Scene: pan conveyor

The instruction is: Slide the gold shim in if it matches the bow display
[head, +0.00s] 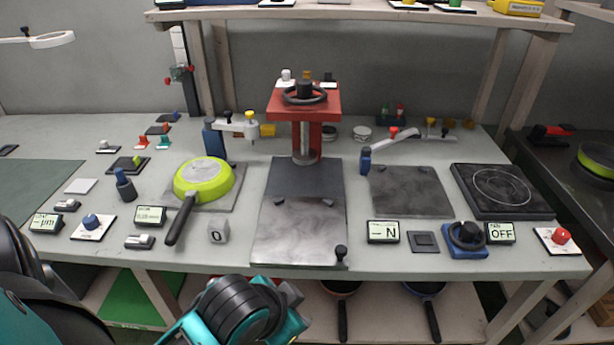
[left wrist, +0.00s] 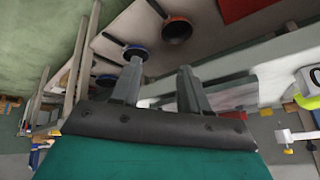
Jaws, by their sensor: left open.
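I cannot make out a gold shim for sure. A small display (head: 46,222) at the front left reads a dash and µm; another display (head: 149,215) beside it has digits too small to read. I cannot tell for sure which is the bow display. A lime pan (head: 203,180) lies upside down on a grey plate (head: 228,199), handle toward the front. My left gripper (left wrist: 160,66) is open and empty in the left wrist view, with shelf and pans beyond its fingers. Its fingers cannot be made out in the head view. My right gripper is not seen.
A red press (head: 303,101) stands mid-table behind a metal plate (head: 299,232). A cube marked 0 (head: 218,231) sits near the front edge. Small coloured-knob pieces (head: 142,142) stand at back left. A hotplate (head: 502,191) is at right, its display (head: 500,233) reading OFF.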

